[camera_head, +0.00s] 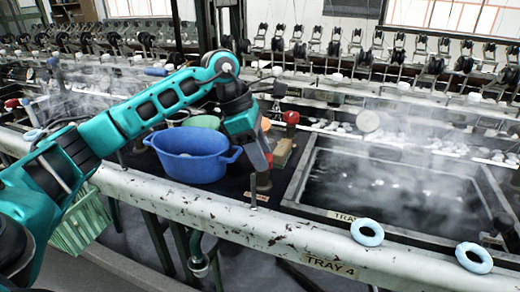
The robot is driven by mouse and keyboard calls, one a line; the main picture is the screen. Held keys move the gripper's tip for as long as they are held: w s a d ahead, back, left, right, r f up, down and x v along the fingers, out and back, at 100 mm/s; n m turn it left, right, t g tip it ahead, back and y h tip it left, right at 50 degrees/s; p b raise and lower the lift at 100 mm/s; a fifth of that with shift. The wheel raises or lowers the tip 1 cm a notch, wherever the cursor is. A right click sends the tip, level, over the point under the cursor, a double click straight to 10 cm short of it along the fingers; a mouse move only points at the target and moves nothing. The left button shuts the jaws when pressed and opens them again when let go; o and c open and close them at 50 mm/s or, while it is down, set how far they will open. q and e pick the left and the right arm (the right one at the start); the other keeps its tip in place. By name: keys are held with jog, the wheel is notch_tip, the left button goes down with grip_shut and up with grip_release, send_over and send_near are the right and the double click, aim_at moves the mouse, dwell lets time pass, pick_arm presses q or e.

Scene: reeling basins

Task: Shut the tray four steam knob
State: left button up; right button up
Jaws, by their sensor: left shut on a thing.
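My left gripper (263,168) reaches down from the end of the teal arm, just left of the steaming basin, tray four (297,186). It is shut on a small dark red knob (269,159) on a short upright stem, mostly hidden by the gripper. I take this knob to be the tray four steam knob; how far it is turned cannot be seen. Another red knob (291,117) stands free behind it, near the basin's back left corner. The "TRAY 4" label (330,265) is on the worn front rail. My right gripper is not in view.
A blue oval tub (190,156) stands directly left of my gripper. Two light blue rings (367,232) (474,258) lie on the front rail (230,217). A green crate (80,226) is below left. Steam blurs the basin and the reeling machinery behind.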

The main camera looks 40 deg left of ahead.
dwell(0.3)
pick_arm(q)
jog(key=o, duration=1.1)
jog(key=shift+c, duration=0.2)
jog(key=shift+r, duration=0.1)
jog(key=p+v, duration=0.2)
jog(key=v, duration=1)
jog(key=shift+a+r, duration=0.15)
jog(key=shift+r, duration=0.2)
